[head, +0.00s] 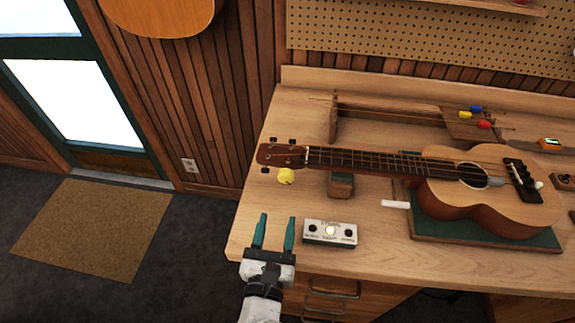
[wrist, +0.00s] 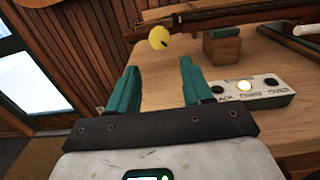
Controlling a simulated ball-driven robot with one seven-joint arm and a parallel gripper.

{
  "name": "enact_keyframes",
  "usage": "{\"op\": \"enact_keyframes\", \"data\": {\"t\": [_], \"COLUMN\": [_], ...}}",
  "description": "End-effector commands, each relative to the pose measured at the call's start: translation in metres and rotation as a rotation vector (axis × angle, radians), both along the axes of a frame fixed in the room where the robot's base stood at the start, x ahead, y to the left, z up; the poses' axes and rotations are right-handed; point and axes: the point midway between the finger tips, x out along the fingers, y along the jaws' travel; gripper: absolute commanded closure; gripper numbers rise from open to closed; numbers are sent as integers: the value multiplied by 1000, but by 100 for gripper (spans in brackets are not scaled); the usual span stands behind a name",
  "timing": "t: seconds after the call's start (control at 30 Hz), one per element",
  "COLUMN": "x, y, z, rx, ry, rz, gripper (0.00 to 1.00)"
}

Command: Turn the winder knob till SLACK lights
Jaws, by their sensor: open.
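A ukulele (head: 480,190) lies on the workbench with its headstock (head: 280,155) to the left. The yellow winder knob (head: 286,176) sits at the headstock's near side; it also shows in the wrist view (wrist: 159,38). A white indicator box (head: 330,238) stands on the bench near the front edge. Its middle lamp (wrist: 244,86) glows; the left lamp (wrist: 217,91), whose label ends in "ACK", and the right lamp (wrist: 271,82) are dark. My gripper (head: 277,217) is open and empty at the bench's front left corner, short of the knob, which shows beyond the fingers in the wrist view.
A wooden neck rest (head: 341,186) stands under the ukulele's neck. A green mat (head: 480,234) lies under its body, with a white stick (head: 395,204) beside it. The indicator box is close to the right of my gripper. Open floor (head: 190,260) lies to the left.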

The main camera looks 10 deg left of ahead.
Motion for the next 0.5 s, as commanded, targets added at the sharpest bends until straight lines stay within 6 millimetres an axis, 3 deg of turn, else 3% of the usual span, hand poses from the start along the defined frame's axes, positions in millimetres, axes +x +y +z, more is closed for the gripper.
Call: {"op": "enact_keyframes", "data": {"t": [0.23, 0.5], "x": [14, 62], "y": [1, -1], "z": [1, 2], "rx": [8, 8], "ry": [6, 6], "rz": [-3, -4], "gripper": [50, 50]}}
